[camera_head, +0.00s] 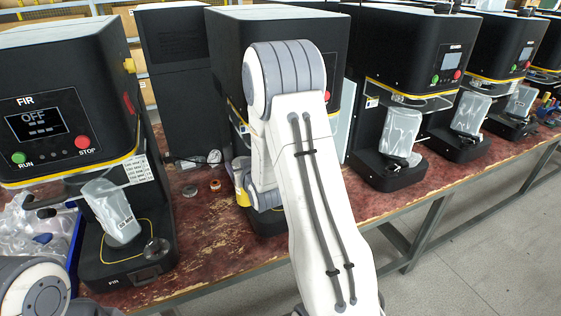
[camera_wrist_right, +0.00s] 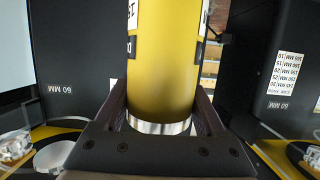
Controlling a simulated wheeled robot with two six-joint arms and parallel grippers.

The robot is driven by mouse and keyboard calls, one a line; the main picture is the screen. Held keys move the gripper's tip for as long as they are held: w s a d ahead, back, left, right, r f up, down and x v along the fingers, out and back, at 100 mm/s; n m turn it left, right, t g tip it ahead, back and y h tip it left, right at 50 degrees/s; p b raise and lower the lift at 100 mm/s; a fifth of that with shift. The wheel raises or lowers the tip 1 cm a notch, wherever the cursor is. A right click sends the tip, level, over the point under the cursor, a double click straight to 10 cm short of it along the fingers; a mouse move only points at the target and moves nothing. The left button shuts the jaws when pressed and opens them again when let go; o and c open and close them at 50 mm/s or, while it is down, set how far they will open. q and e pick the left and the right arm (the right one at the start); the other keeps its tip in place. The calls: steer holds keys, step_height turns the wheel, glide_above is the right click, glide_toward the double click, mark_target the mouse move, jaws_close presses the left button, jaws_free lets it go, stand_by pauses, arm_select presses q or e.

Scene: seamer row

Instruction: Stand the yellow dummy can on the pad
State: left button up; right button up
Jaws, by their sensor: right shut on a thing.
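The yellow dummy can (camera_head: 242,197) shows only in part in the head view, beside my right wrist at the middle machine. In the right wrist view the yellow can (camera_wrist_right: 163,60) fills the space between the fingers, with black and white labels and a silver rim. My right gripper (camera_wrist_right: 161,112) is shut on it. The head view does not show clearly whether the can touches anything below. The middle machine's base (camera_head: 266,222) is mostly hidden by my right arm, and I cannot make out its pad. My left gripper is not in view.
The left machine (camera_head: 62,95), marked FIR with its screen reading OFF, has a clear-shielded station. A blue bin (camera_head: 75,240) of clear parts is beside it. Small round parts (camera_head: 190,190) and a gauge (camera_head: 214,157) lie on the red bench (camera_head: 215,245). More machines stand to the right.

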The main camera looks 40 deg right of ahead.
steer(key=d+f+p, duration=0.1)
steer(key=d+p, duration=0.3)
steer(key=d, duration=1.1)
steer(key=shift+w+f, duration=0.2)
steer(key=shift+w, duration=0.15)
steer(key=shift+f, duration=0.25)
steer(key=o, duration=1.5)
steer(key=shift+r, duration=0.1)
steer(key=shift+o, duration=0.2)
